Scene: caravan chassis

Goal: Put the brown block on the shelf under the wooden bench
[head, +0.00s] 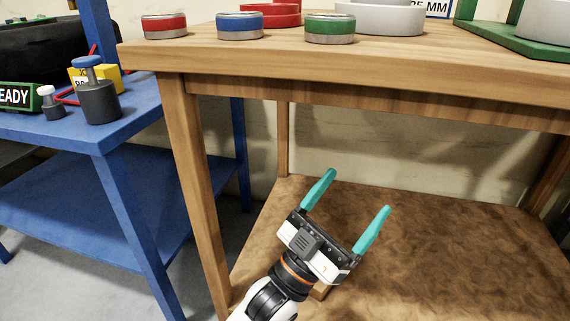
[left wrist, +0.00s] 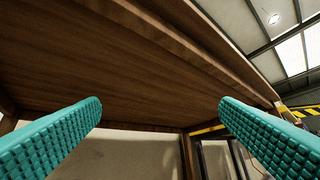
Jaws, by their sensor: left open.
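The wooden bench (head: 400,60) fills the right of the head view, with its brown mottled shelf (head: 460,250) low between the legs. A small light-brown piece (head: 321,292) shows just below my left gripper, mostly hidden by it; it may be the brown block on the shelf. My left gripper (head: 358,190) is open, with its teal fingers spread and nothing between them, over the shelf and under the bench top. In the left wrist view, both fingers of the gripper (left wrist: 160,105) are apart below the underside of the bench top (left wrist: 130,65). My right gripper is out of view.
The bench's front left leg (head: 195,180) stands close left of my left arm. A blue table (head: 90,130) with weights stands further left. Red, blue (head: 240,26) and green rings sit on the bench top. The shelf's right side is clear.

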